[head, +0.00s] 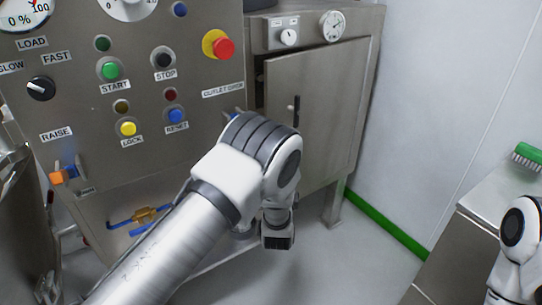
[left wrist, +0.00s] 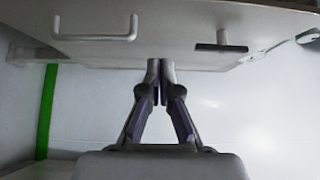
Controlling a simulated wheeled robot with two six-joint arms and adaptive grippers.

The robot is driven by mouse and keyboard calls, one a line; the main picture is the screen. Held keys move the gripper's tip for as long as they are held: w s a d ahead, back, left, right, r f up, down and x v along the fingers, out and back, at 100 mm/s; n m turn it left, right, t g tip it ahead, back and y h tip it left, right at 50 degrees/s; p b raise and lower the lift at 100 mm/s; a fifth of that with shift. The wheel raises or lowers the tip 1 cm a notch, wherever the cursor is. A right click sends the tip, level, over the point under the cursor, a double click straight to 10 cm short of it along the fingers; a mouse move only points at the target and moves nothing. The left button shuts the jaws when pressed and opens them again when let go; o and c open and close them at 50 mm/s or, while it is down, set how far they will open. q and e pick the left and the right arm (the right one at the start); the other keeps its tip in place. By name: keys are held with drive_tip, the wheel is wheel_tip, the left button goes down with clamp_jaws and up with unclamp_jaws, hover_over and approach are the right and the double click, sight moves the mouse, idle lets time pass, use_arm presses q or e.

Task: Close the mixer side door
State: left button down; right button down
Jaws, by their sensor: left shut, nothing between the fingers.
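A grey metal door (head: 325,100) with a dark upright handle (head: 296,110) is on the cabinet right of the control panel. A dark gap shows along its left edge; I cannot tell how far ajar it stands. My left arm reaches in front of the door's lower left part, and its gripper is hidden in the head view. In the left wrist view my left gripper (left wrist: 160,66) is shut and empty, its tips close to the edge of a grey panel. That panel carries a pale bar handle (left wrist: 97,37) and a dark handle (left wrist: 222,47). I cannot tell whether the tips touch it.
The control panel (head: 150,75) with several buttons and a red knob (head: 222,47) stands at left. A gauge (head: 333,25) is above the door. A steel bench (head: 490,215) with a green brush (head: 527,156) is at right. Open floor lies between.

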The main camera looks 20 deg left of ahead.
use_arm(q)
drive_tip(key=w+a, duration=0.5)
drive_tip(key=w, duration=0.4)
drive_tip(key=shift+w, duration=0.3)
drive_tip(key=shift+a+f, duration=0.1)
drive_tip(key=shift+a, duration=0.05)
